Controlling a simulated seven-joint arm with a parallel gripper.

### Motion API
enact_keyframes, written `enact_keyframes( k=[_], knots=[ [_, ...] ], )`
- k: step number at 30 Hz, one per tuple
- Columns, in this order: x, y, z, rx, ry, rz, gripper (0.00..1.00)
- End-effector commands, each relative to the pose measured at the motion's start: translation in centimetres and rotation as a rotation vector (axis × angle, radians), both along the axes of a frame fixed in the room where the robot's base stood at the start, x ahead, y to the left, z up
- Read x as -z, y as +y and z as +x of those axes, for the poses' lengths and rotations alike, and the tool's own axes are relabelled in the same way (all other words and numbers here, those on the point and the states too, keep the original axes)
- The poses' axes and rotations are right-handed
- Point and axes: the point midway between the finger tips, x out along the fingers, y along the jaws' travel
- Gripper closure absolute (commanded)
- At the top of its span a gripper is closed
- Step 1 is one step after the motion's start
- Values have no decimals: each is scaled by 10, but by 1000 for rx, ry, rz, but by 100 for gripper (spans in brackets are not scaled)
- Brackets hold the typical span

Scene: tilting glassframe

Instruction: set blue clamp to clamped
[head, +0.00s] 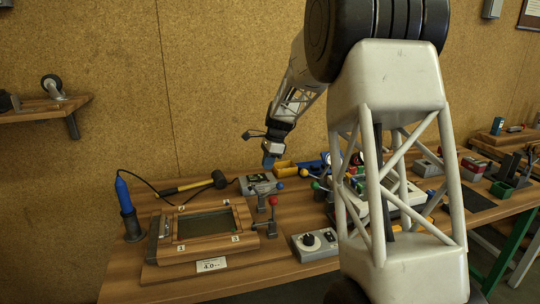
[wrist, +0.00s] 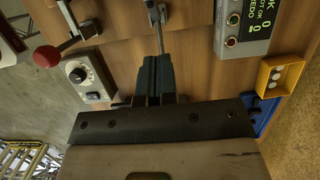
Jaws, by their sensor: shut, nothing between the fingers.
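The blue clamp's round blue knob (head: 279,172) shows in the head view just right of and below my gripper (head: 269,162), beside the grey display box. In the wrist view my gripper (wrist: 157,62) is shut and empty, its fingers pointing at a thin metal rod (wrist: 159,32) that appears to be a clamp lever. The knob is not seen there and may be hidden by the fingers; I cannot tell whether they touch it. The wooden glass frame (head: 207,226) lies flat on the bench, left of the clamps. The blue clamp's jaw position is not clear.
A red-knobbed clamp (head: 273,202) stands beside the frame; its knob (wrist: 46,56) shows in the wrist view. A dial box (head: 315,242), a grey display box (wrist: 247,20), a yellow bin (wrist: 280,77) and a mallet (head: 205,182) are nearby. A blue-handled tool (head: 124,196) stands left.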

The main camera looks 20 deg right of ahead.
Motion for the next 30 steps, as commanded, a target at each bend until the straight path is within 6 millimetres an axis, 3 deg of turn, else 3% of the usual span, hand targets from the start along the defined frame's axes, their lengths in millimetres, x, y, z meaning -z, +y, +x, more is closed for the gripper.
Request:
enact_keyframes(
  k=[7, 12, 19, 30],
  knots=[
    [37, 10, 0, 0, 1, 0, 100],
    [48, 29, -1, -1, 2, -1, 100],
    [55, 42, 0, 0, 0, -1, 100],
    [56, 44, 0, 0, 0, -1, 100]
  ],
)
